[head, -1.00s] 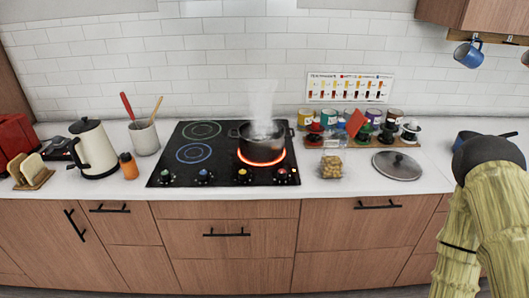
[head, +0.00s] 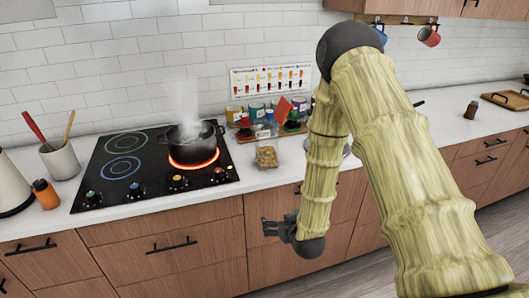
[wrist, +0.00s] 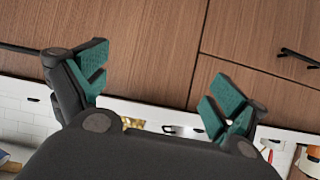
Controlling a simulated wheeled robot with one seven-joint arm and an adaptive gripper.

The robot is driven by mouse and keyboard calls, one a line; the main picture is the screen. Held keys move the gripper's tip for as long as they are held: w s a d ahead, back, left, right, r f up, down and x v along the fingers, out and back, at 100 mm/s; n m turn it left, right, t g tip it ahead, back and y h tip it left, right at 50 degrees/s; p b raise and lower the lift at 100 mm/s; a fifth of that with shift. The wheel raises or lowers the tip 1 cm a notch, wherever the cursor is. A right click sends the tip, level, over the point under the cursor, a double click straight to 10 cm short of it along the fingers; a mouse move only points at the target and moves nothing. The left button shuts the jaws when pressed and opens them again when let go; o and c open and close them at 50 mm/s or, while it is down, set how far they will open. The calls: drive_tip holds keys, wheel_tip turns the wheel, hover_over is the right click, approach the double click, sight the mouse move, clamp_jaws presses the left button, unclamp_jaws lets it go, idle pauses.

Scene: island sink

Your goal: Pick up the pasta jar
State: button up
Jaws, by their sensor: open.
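The pasta jar (head: 267,157) is a small clear jar with yellow-brown pasta. It stands on the white counter near the front edge, right of the cooktop, in the head view. My gripper (head: 268,226) is in front of the drawers, below counter height and below the jar, apart from it. In the wrist view my gripper (wrist: 160,98) shows its two green-padded fingers spread wide, with nothing between them. A bit of yellow pasta (wrist: 133,123) shows past the gripper body in the wrist view; most of the jar is hidden there.
A steaming pot (head: 190,143) sits on a glowing burner of the black cooktop (head: 105,183), left of the jar. Colourful cans and small jars stand behind it on a wooden board (head: 245,138). My arm covers the counter to its right. Wooden drawer fronts (head: 190,268) are close to the gripper.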

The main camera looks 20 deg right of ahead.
sight(271, 143)
drive_tip(key=w+d+r+t, duration=0.1)
drive_tip(key=w+r+t, duration=0.1)
drive_tip(key=w+r, duration=0.3)
drive_tip(key=w+r+t, duration=0.2)
drive_tip(key=w+r, duration=0.4)
drive_tip(key=r, duration=0.1)
drive_tip(key=w+d+r+t, duration=0.1)
drive_tip(key=w+r+t, duration=0.1)
drive_tip(key=w+r, duration=0.4)
drive_tip(key=shift+w+d+r, duration=0.1)
drive_tip(key=shift+d+r, duration=0.25)
drive_tip(key=shift+r, duration=0.25)
drive_tip(key=shift+w+f+p, duration=0.1)
drive_tip(key=shift+w+p, duration=0.2)
drive_tip(key=shift+w, duration=0.3)
drive_tip(key=shift+w+a+p, duration=0.15)
drive_tip(key=shift+w+p, duration=0.15)
drive_tip(key=shift+w, duration=0.15)
drive_tip(key=w+p, duration=0.1)
drive_tip(key=w, duration=0.2)
drive_tip(key=shift+a+r+p, duration=0.2)
drive_tip(key=shift+a+p, duration=0.15)
drive_tip(key=shift+p, duration=0.05)
drive_tip(key=shift+w+f, duration=0.15)
drive_tip(key=shift+w, duration=0.6)
drive_tip(key=c, duration=1.3)
drive_tip(key=shift+c, duration=1.3)
